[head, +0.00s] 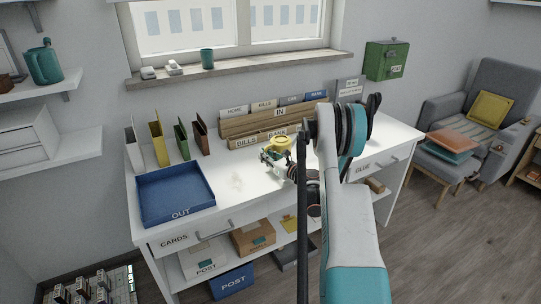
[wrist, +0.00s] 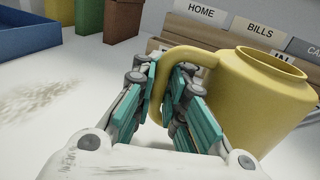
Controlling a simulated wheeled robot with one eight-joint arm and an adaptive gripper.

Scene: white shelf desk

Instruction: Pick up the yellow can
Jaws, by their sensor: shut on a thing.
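The yellow can (head: 279,142) is by the front of the wooden file box on the white desk. In the wrist view the can (wrist: 262,95) is a rounded yellow vessel with an open top and a looped handle on its left. My gripper (wrist: 168,88) is shut on that handle, with teal pads on both sides of it. In the head view my gripper (head: 270,157) is just below and left of the can. Whether the can's base touches the desk cannot be told.
The wooden file box (head: 240,125) with labelled dividers stands close behind the can. A blue OUT tray (head: 206,196) is at the desk's left, with several upright coloured holders (head: 157,142) behind it. The desk between tray and gripper is mostly clear.

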